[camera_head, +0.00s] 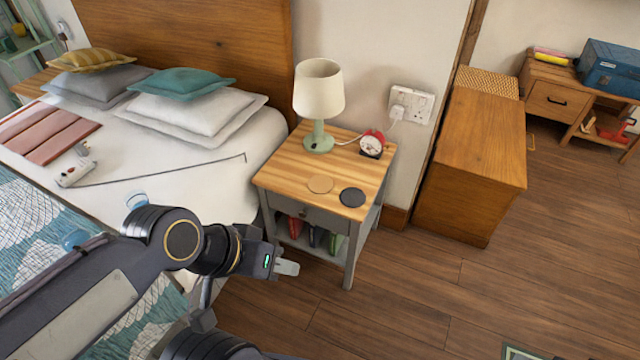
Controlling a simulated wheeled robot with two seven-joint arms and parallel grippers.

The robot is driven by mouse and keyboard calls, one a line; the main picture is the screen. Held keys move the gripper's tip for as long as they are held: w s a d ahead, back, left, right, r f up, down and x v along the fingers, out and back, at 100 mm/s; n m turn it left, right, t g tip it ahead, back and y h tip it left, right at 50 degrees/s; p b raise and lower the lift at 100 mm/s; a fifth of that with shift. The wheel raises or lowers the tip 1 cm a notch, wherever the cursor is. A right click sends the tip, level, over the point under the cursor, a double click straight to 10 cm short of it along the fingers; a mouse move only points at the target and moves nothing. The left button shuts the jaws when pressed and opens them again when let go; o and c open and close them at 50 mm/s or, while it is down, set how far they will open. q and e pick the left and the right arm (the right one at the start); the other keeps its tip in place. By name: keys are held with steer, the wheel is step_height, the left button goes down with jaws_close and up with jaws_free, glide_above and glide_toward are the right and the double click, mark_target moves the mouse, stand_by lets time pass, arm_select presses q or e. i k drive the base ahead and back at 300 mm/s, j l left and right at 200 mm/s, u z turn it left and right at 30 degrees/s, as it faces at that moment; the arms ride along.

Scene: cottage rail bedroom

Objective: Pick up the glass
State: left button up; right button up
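I cannot make out a glass for certain anywhere in the head view. Nothing is visibly held. My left arm covers part of the bed edge and floor. My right gripper is not in view.
On the nightstand stand a lamp (319,92) and a red alarm clock (371,144). Books sit on its lower shelf. A wooden chest (470,165) stands right. The floor (430,290) is mostly clear.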

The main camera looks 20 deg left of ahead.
mark_target(135, 199)
steer(key=u, duration=2.25)
steer(key=i+j+z, duration=0.45)
steer(key=i+j, duration=0.4)
steer(key=i, duration=0.2)
